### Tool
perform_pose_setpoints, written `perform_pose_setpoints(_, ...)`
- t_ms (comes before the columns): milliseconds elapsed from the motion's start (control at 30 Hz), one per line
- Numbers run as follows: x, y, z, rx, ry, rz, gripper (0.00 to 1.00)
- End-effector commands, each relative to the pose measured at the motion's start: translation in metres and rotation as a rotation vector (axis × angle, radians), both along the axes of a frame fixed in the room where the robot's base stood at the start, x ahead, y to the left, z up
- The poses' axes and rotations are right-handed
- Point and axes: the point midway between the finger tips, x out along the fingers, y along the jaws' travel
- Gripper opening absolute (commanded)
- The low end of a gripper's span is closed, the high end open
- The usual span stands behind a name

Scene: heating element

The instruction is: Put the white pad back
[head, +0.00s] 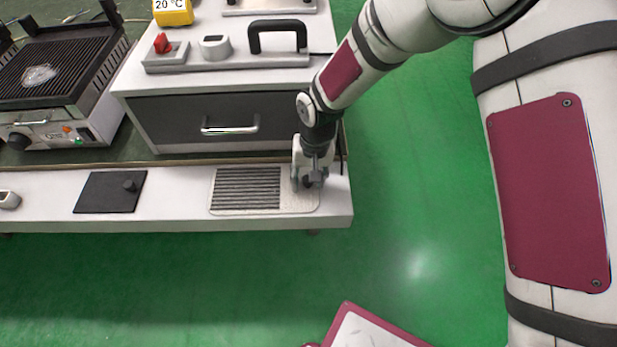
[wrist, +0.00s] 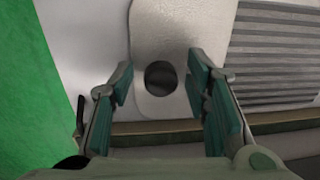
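The white pad (head: 289,204) lies flat on the white front ledge (head: 335,207) below the drawer, with a grey ribbed area (head: 247,188) across its left and middle part. In the wrist view the bare end of the pad (wrist: 180,28) carries a dark round knob or hole (wrist: 160,75); I cannot tell which. My gripper (head: 309,182) is low over the pad's right end. In the wrist view my gripper (wrist: 160,68) is open, with one finger on each side of the dark round spot and a gap to both.
A black pad (head: 105,193) with a knob lies left on the ledge. A drawer (head: 230,122) with a metal handle is behind. On top stand a grey block with a red switch (head: 162,44) and a black handle (head: 277,30). A grill (head: 58,70) is far left.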

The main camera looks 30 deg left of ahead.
Motion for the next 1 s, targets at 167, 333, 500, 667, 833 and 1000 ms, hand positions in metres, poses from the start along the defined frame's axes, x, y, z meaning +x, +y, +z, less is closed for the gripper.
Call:
perform_pose_setpoints(167, 0.0, 0.0, 0.002, 0.0, 0.0, 0.0, 0.43)
perform_pose_setpoints(333, 0.002, -0.001, 0.021, 0.003, -0.003, -0.001, 0.43)
perform_pose_setpoints(500, 0.003, -0.004, 0.057, 0.003, -0.003, -0.001, 0.43)
perform_pose_setpoints(667, 0.005, -0.006, 0.088, 0.002, -0.003, -0.001, 0.43)
perform_pose_setpoints(833, 0.005, -0.008, 0.111, 0.002, -0.001, -0.001, 0.43)
perform_pose_setpoints(1000, 0.006, -0.009, 0.121, 0.001, 0.001, 0.0, 0.43)
